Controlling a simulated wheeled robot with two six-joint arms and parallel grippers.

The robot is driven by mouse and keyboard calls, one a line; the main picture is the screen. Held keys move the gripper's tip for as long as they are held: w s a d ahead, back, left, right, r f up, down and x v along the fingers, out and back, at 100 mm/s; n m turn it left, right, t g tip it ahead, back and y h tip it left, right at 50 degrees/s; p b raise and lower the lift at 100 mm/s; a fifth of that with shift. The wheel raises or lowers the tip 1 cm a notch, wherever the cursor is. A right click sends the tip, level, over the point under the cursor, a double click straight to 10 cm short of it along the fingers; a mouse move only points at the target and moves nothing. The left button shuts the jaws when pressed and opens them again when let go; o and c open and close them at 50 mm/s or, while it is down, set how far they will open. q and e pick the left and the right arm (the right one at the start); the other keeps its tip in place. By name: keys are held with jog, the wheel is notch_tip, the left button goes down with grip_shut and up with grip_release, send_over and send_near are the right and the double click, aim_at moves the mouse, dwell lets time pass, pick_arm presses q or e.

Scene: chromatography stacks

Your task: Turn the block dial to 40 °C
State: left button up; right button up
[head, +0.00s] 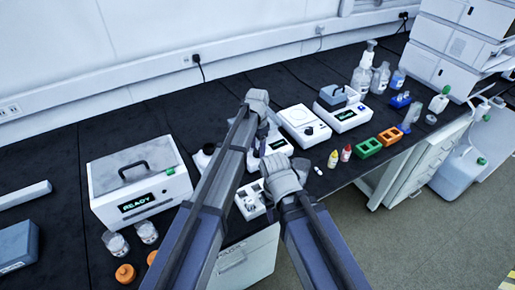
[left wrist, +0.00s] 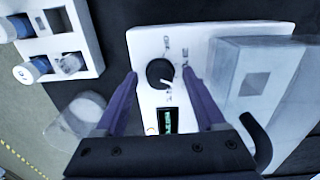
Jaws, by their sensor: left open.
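The block is a white unit (left wrist: 210,38) with a black dial (left wrist: 158,73) and a small green-lit display (left wrist: 168,122), which is too small to read. The dial's white mark points down and right in the left wrist view. My left gripper (left wrist: 160,74) is open, one finger on each side of the dial in that view. I cannot tell whether the fingers touch it. In the head view the block (head: 272,143) is partly hidden behind my left arm, and its dial is hidden. My right gripper (head: 284,178) is in front of the block, its jaw state unclear.
A white rack (head: 250,205) with vials stands in front. A white READY unit (head: 140,180) is left; another white unit (head: 303,124) is right. Bare black bench lies behind.

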aim_at(258, 150)
pick_arm(q)
jog(key=shift+r, duration=0.1)
notch_tip(258, 150, up, 8)
jog(key=p, duration=0.8)
jog(key=shift+f, duration=0.2)
jog(key=s+a+n, duration=0.6)
jog(key=s+a, duration=0.2)
jog(key=s, duration=0.4)
jog(key=s+a+n, duration=0.6)
jog(key=s+a, duration=0.3)
jog(key=s, duration=0.3)
jog(key=s+d+m+y, duration=0.1)
jog(key=s+d+m, duration=0.3)
jog(key=d, duration=0.7)
jog(key=shift+s+d, duration=0.2)
jog(key=shift+d, duration=0.15)
